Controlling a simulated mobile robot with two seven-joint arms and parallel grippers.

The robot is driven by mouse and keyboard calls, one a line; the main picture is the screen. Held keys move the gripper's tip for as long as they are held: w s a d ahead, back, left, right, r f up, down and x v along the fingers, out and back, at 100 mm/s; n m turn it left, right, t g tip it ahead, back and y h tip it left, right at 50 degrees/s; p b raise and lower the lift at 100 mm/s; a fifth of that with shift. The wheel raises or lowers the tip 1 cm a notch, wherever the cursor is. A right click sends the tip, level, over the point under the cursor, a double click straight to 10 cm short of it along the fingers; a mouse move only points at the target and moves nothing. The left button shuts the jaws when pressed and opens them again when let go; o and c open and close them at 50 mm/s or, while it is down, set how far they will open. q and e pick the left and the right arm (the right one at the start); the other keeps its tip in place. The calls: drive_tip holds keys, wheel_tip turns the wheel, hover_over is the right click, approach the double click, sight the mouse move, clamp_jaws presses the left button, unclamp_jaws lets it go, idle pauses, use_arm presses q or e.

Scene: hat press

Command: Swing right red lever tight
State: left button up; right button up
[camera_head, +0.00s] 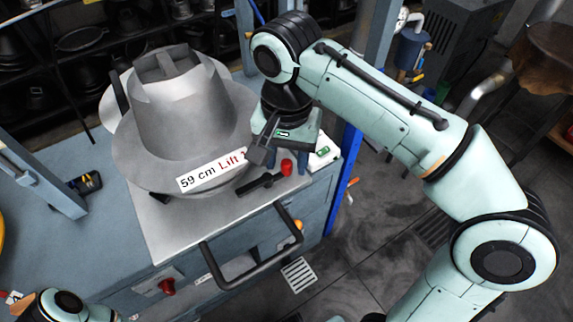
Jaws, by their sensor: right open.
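The right red lever shows as a short black bar (260,184) with a red knob (287,167) at its right end, low on the right side of the grey metal hat press (180,110). My right gripper (275,158) comes down from above and hangs right by the lever, with its fingers apart. The red knob is close to the fingers; whether they touch it cannot be told. A label with "59 cm Lift" (210,170) partly covers the press's brim. At the bottom left only a part of my left arm shows, and its gripper is not seen.
The press stands on a metal-topped blue cabinet (165,232) with a black bar handle (245,275) in front. A red knob (167,287) sits on the cabinet front. A blue post (342,180) stands to the right. Shelves of dark hat forms (80,40) are behind.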

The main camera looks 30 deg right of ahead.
use_arm(q)
drive_tip(key=shift+f, duration=0.2)
use_arm(e)
drive_tip(key=shift+f, duration=0.55)
clamp_jaws()
use_arm(q)
drive_tip(key=shift+r, duration=0.1)
use_arm(e)
drive_tip(key=shift+s, duration=0.1)
drive_tip(key=shift+s+m, duration=0.3)
drive_tip(key=shift+m, duration=0.9)
drive_tip(key=m, duration=0.1)
drive_tip(key=s+m+p, duration=0.1)
drive_tip(key=m, duration=0.2)
drive_tip(key=shift+s+a, duration=0.25)
use_arm(q)
drive_tip(key=w+r, duration=0.1)
drive_tip(key=w+r+p, duration=0.1)
drive_tip(key=r, duration=0.1)
use_arm(e)
drive_tip(key=m, duration=0.3)
drive_tip(key=s+a+m, duration=0.1)
drive_tip(key=m, duration=0.1)
drive_tip(key=shift+s+a+m, duration=0.15)
drive_tip(key=shift+a+m, duration=0.05)
drive_tip(key=shift+m, duration=0.2)
use_arm(q)
drive_tip(key=shift+r, duration=0.1)
